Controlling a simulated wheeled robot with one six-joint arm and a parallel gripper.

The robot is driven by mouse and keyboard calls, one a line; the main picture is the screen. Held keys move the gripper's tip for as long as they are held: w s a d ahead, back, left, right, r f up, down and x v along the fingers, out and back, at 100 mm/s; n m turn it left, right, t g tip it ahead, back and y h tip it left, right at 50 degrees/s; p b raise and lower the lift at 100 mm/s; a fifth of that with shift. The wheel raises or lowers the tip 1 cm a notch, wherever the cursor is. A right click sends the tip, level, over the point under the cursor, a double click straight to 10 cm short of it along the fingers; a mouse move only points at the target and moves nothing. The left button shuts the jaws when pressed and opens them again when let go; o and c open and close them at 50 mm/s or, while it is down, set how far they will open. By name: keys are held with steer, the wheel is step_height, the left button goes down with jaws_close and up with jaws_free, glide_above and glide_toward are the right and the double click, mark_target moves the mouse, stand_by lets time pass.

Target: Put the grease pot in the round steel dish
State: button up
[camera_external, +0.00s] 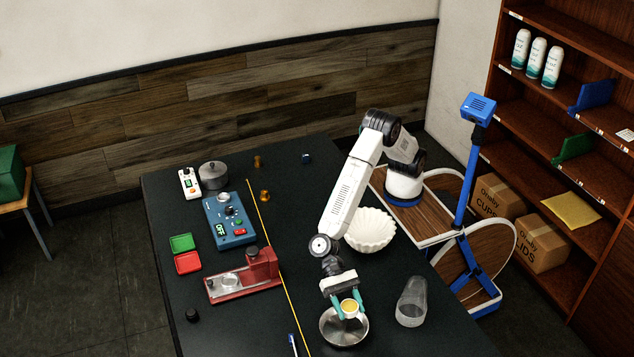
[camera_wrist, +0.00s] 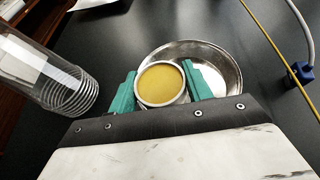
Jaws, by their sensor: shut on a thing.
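The grease pot (camera_external: 350,307) is a small white round pot with yellow grease inside. My gripper (camera_external: 349,305) is shut on it, with one teal finger on each side. In the wrist view the grease pot (camera_wrist: 161,84) sits upright between the fingertips of my gripper (camera_wrist: 161,88). The round steel dish (camera_external: 345,331) is a shiny shallow bowl near the front of the table. The pot shows over the dish's back part in the external view. In the wrist view it overlaps the near left part of the steel dish (camera_wrist: 228,62). I cannot tell whether the pot touches the dish.
A clear tumbler (camera_external: 411,302) stands right of the dish. A white fluted bowl (camera_external: 370,231) is behind my forearm. A pen-like item (camera_external: 293,345) is near the dish. The table's far right corner is clear.

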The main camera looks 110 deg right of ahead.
steer(key=shift+f, duration=0.1)
steer(key=shift+f, duration=0.5)
steer(key=o, duration=1.1)
steer(key=shift+c, duration=0.2)
steer(key=shift+r, duration=0.15)
steer(key=shift+r, duration=0.35)
steer(key=v, duration=1.2)
steer(key=shift+r, duration=0.15)
